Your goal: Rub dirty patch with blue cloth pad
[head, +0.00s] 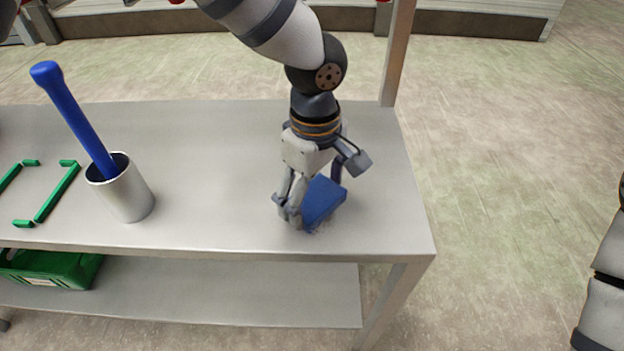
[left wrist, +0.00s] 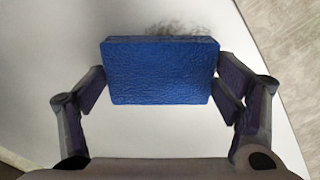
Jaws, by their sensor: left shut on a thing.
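The blue cloth pad (head: 323,201) is held by my left gripper (head: 311,199) low over the right part of the grey table (head: 220,190). In the left wrist view the pad (left wrist: 162,72) sits between the two fingers of my left gripper (left wrist: 162,85), which is shut on it. A dark smudgy dirty patch (left wrist: 178,28) shows just beyond the pad's far edge in that view, partly hidden by the pad. In the head view a faint bit of the patch shows at the pad's lower edge. I cannot tell whether the pad touches the tabletop. My right gripper is not in view.
A metal cup (head: 121,190) with a blue-handled tool (head: 75,118) leaning in it stands on the left. Green corner markers (head: 56,192) lie farther left. A green crate (head: 50,268) is on the lower shelf. The tabletop between cup and pad is clear. A post (head: 397,55) rises behind.

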